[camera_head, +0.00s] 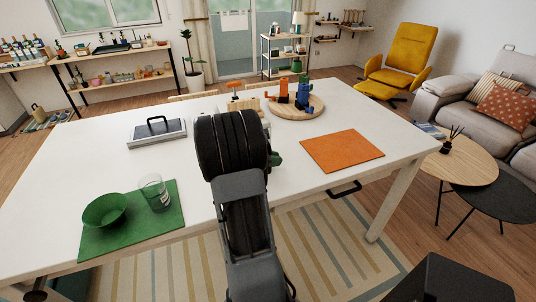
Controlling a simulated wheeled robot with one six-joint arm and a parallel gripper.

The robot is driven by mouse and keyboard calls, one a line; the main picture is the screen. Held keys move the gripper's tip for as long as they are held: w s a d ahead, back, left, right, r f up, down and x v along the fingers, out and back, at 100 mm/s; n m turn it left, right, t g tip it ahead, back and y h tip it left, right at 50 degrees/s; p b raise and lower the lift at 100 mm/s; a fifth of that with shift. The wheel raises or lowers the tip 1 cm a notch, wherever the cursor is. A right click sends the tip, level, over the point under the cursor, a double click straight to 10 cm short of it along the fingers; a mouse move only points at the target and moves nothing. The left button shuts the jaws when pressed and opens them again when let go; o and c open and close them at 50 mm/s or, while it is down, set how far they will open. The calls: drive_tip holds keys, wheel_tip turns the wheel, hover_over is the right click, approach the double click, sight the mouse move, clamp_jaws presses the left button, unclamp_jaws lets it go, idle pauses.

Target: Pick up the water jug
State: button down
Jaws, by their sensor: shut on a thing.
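My arm reaches up the middle of the view over the white table (80,155), and its thick black end covers the spot in front of it. My gripper's fingers are hidden behind this part of the arm. No water jug can be clearly made out. A small part of a dark green thing (276,160) shows just right of the black end; I cannot tell what it is or whether the gripper touches it.
A green bowl (105,210) and a clear glass (154,193) stand on a green mat (140,238) at the left. A grey case (158,134), an orange mat (341,150) and a round wooden tray (315,109) with colourful things lie farther back.

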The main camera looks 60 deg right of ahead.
drive_tip(key=shift+r, duration=0.3)
